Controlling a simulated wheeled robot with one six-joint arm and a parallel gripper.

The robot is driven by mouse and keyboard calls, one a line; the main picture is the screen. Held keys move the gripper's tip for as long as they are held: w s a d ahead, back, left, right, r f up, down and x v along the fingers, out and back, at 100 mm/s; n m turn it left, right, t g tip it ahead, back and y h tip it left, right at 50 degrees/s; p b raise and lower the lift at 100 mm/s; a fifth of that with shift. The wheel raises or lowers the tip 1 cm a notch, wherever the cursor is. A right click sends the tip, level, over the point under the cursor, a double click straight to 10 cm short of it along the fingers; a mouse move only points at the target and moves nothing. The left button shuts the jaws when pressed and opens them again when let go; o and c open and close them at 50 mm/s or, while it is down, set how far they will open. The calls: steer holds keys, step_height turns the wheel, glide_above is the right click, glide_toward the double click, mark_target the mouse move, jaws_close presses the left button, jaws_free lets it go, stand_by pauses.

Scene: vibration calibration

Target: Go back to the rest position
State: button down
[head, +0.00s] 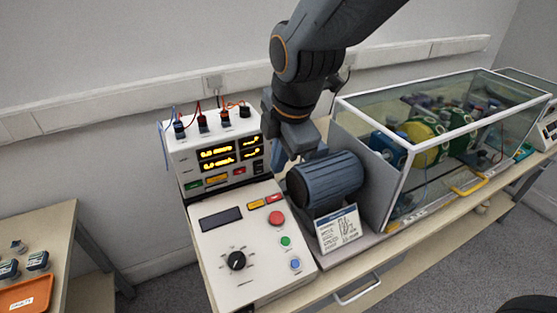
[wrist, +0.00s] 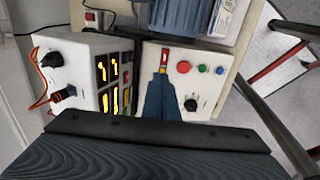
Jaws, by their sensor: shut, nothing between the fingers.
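In the head view, the panel (head: 208,258) has a black knob (head: 236,261), a red button (head: 276,218), a green button (head: 286,241) and a blue button (head: 295,264). Its small display (head: 221,219) is dark. Whether the fingers touch anything is hard to tell.
The meter box (head: 190,150) has lit displays and leads on top. A clear-walled case (head: 400,110) with machinery stands right of the motor. A printed card (head: 340,229) stands before the motor. An orange tray (head: 25,296) lies on a side table at left.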

stand_by(0.3)
steer(key=s+d+f+m+g+h+b, duration=0.1)
steer(key=d+f+m, duration=0.4)
steer(key=d+m, duration=0.7)
steer(key=s+d+f+m+h+b, duration=0.1)
steer(key=d+f+m, duration=0.4)
steer(key=d+m, duration=0.7)
steer(key=shift+s+f+g, duration=0.3)
steer(key=shift+s+g, duration=0.1)
steer(key=shift+s, duration=0.25)
